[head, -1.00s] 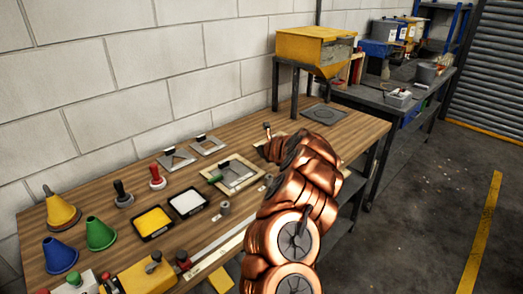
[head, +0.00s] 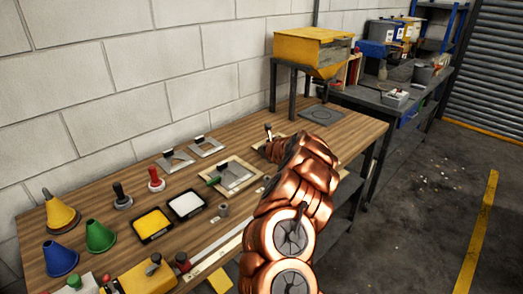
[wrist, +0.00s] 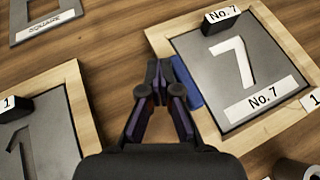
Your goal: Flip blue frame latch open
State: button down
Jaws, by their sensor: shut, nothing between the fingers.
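In the wrist view a blue bar (wrist: 186,84), which looks like the blue latch, lies along the left wooden rim of a frame (wrist: 284,128) holding a grey No. 7 stencil. My gripper (wrist: 159,68) is shut and empty, just left of the blue bar. The fingers hide part of the bar's left side, and I cannot tell whether they touch it. In the head view my copper-coloured arm reaches over the bench and hides my gripper and the blue bar.
A second wooden frame (wrist: 77,95) with a number 1 stencil lies left of my fingers. A SQUARE plate (wrist: 43,29) is farther up. On the bench (head: 140,190), cones, stampers and paint trays (head: 154,223) stand left; a yellow hopper (head: 311,48) stands behind.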

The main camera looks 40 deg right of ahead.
aim_at(255, 162)
dwell(0.3)
jog(key=shift+s+a+f+b, duration=0.1)
jog(key=shift+a+f+b, duration=0.05)
jog(key=shift+a+b, duration=0.55)
jog(key=a+b, duration=0.2)
jog(key=shift+s+a+b, duration=0.15)
jog(key=shift+a+b, duration=0.15)
jog(key=shift+a, duration=0.05)
jog(key=shift+s+a+r+b, duration=0.15)
jog(key=shift+a+r+b, duration=0.25)
jog(key=shift+a+r, duration=0.75)
jog(key=shift+s+a+r+b, duration=0.15)
jog(key=shift+a+r+b, duration=0.4)
jog(key=shift+a, duration=1.15)
jog(key=shift+s+a+r+b, duration=0.15)
jog(key=shift+a+r+b, duration=0.15)
jog(key=shift+a+r, duration=0.9)
jog(key=shift+a+f, duration=0.2)
